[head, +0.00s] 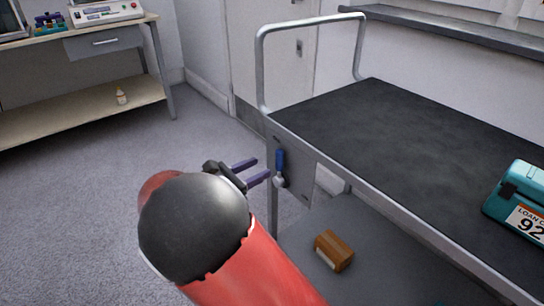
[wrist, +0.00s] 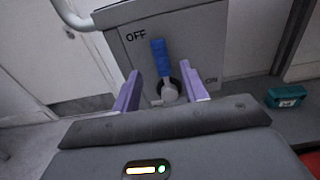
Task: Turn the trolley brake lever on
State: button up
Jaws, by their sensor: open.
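The trolley (head: 400,110) has a dark top, a lower shelf and a metal push handle. Its brake lever (head: 280,166) has a blue grip and a grey pivot on a plate at the trolley's near left end. In the wrist view, the lever (wrist: 160,62) stands nearly upright, with the grip tilted slightly toward the OFF label at upper left. The ON label is at lower right of the plate (wrist: 205,40). My gripper (head: 262,171) is open, its purple fingers pointing at the lever. In the wrist view, the fingers (wrist: 163,90) appear on either side of the lever's lower part; contact cannot be told.
A teal case (head: 520,200) sits on the trolley top, and a brown box (head: 334,250) on the lower shelf. Another teal case (wrist: 287,97) shows in the wrist view. A workbench (head: 75,115) stands at the left. Carpeted floor between bench and trolley is clear.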

aim_at(277, 160)
jog(key=x, duration=0.5)
jog(key=shift+w+d, duration=0.15)
jog(key=shift+d, duration=0.1)
grip_shut()
